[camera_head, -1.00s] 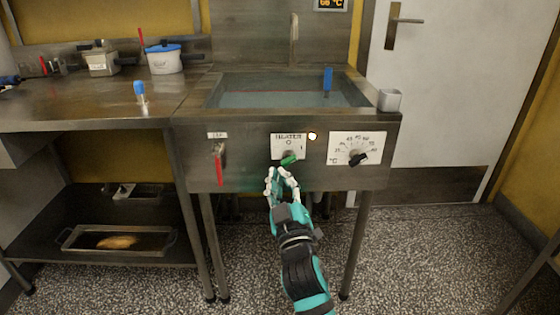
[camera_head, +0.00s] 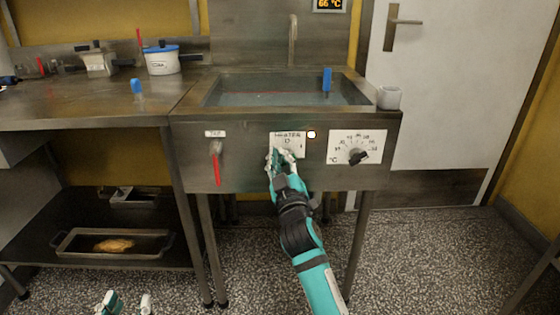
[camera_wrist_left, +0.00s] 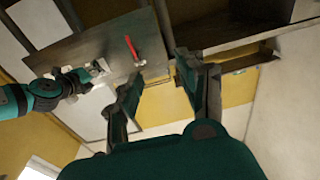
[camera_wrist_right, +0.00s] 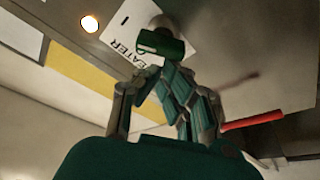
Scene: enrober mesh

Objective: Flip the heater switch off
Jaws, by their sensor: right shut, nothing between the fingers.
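The heater panel (camera_head: 276,141) is a white plate marked HEATER with 0 and 1 on the steel front below the basin. Its green switch knob (camera_wrist_right: 160,42) shows in the right wrist view. In the head view the knob is hidden behind my right gripper (camera_head: 285,153). My right gripper is shut and empty, with its fingertips at the knob; whether they touch it I cannot tell. The indicator lamp (camera_head: 311,134) beside the panel glows. My left gripper (camera_head: 128,300) is low at the bottom left, open and empty, away from the panel.
A red-handled valve (camera_head: 216,163) hangs left of the panel. A temperature dial (camera_head: 357,154) with a black knob is to its right. The water basin (camera_head: 205,96) is above, with a grey cup (camera_head: 389,98) at its right corner. A steel shelf unit stands left.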

